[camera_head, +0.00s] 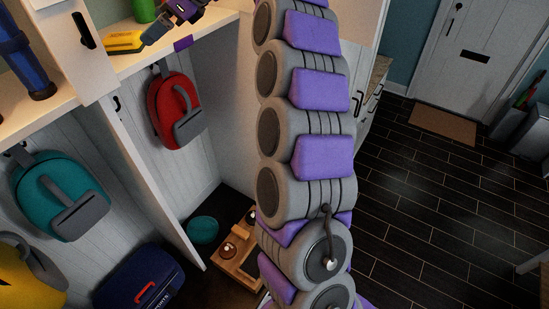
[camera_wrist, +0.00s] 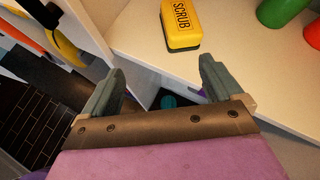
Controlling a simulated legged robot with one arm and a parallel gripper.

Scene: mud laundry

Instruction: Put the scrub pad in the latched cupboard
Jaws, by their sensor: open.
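The scrub pad is a yellow block with a dark base, marked SCRUB. It lies on the pale shelf in the wrist view (camera_wrist: 181,25) and at the upper left of the head view (camera_head: 125,41). My gripper (camera_wrist: 163,72) is open and empty, its grey fingers spread at the shelf's front edge with the pad beyond them, apart from it. In the head view my gripper (camera_head: 160,30) is beside the pad, partly cut off by the top edge. A white panel with a black handle (camera_head: 84,31) stands left of the pad; I cannot tell whether it is the latched cupboard's door.
A green container (camera_head: 145,11) stands behind the pad, and a red one (camera_wrist: 314,36) is at the wrist view's right edge. A blue cylinder (camera_head: 24,62) stands on the left shelf. Red (camera_head: 174,110) and teal (camera_head: 60,194) bags hang below.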

